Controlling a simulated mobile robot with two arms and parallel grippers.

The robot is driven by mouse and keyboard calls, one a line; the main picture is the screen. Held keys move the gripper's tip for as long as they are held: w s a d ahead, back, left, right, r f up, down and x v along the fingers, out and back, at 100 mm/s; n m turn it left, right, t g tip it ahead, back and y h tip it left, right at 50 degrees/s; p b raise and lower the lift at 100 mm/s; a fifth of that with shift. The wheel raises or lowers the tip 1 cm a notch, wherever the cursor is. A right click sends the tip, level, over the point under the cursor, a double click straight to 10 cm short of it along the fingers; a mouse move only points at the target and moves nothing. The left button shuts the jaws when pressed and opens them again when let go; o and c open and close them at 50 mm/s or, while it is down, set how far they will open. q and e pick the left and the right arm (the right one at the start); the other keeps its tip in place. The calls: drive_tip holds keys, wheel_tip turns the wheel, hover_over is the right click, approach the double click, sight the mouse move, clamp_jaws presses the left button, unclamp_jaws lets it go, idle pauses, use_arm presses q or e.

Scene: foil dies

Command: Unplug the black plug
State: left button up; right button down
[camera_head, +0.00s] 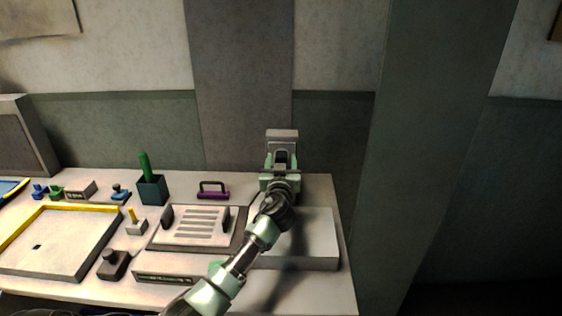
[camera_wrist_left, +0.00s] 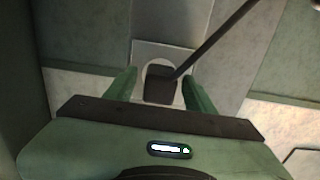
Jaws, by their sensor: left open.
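The black plug (camera_wrist_left: 160,88) sits against a pale plate (camera_wrist_left: 186,52) with a rounded recess, in the left wrist view. A dark cable (camera_wrist_left: 215,40) runs from it up to the right. My left gripper (camera_wrist_left: 159,74) is open, with one green finger on each side of the plug and visible gaps between. In the head view my left gripper (camera_head: 281,160) is at the back of the table, in front of a grey box (camera_head: 282,134). The plug is hidden there behind the gripper. My right gripper is not in view.
A grey slab (camera_head: 318,240) lies under my left arm. A slotted panel with two dark handles (camera_head: 193,226), a purple handle (camera_head: 213,191), a dark cup with a green stick (camera_head: 151,190) and a yellow-edged tray (camera_head: 60,245) stand left. A wall pillar (camera_head: 430,150) rises at right.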

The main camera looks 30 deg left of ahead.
use_arm(q)
drive_tip(key=shift+b, duration=0.55)
idle(0.9)
clamp_jaws()
drive_tip(key=shift+d, duration=0.1)
drive_tip(key=shift+p+v, duration=0.35)
drive_tip(key=shift+v, duration=2.6)
